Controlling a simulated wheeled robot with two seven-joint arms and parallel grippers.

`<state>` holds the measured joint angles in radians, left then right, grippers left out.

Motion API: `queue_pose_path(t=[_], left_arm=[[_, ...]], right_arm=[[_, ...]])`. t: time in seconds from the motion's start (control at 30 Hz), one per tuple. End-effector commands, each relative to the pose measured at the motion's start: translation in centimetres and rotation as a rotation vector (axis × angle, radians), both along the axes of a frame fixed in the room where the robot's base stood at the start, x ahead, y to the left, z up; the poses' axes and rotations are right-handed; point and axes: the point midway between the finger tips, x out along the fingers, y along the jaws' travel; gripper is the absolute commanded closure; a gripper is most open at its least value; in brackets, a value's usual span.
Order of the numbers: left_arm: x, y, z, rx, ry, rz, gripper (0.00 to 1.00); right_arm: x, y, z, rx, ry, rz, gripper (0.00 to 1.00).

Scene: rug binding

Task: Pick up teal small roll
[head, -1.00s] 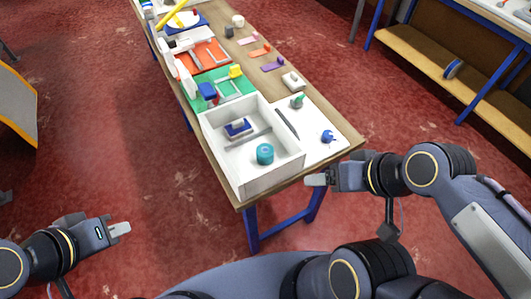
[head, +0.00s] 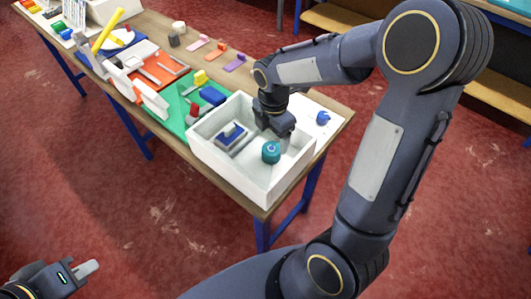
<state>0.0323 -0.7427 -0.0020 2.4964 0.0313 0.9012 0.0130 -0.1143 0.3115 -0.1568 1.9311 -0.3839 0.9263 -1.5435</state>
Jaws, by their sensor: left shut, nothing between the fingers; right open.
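The teal small roll (head: 271,152) stands in the white open box (head: 210,167), near its right front part. My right gripper (head: 284,136) points down over the box, just behind the roll in the picture. Its fingers are mostly hidden by its own body, and I cannot tell whether they touch the roll. It is open. My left gripper (head: 88,268) is shut and empty, low at the left over the floor, away from the table.
A blue and grey block tool (head: 231,138) lies in the box left of the roll. The box walls stand around both. A blue item (head: 322,118) lies on a white sheet to the right. Green (head: 172,117) and orange (head: 165,68) mats with parts lie further back on the table.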

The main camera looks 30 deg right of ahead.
Motion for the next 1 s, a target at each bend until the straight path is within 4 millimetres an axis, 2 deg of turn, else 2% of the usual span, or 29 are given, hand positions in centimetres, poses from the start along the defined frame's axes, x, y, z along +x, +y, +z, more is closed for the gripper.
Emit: queue_pose_path(t=[0.4, 0.53, 0.73, 1.0], left_arm=[[0.0, 0.0, 0.7, 0.0, 0.0, 0.0, 1.0], [0.0, 0.0, 0.7, 0.0, 0.0, 0.0, 1.0], [0.0, 0.0, 0.7, 0.0, 0.0, 0.0, 1.0], [0.0, 0.0, 0.7, 0.0, 0.0, 0.0, 1.0]], right_arm=[[-0.2, 0.0, -5.6, 0.001, 0.005, -0.004, 0.25], [-0.2, -0.1, -6.5, 0.002, 0.001, -0.005, 0.25], [-0.2, -0.1, -6.5, 0.002, 0.0, -0.006, 0.25], [-0.2, 0.0, -6.5, 0.002, -0.001, -0.006, 0.59]])
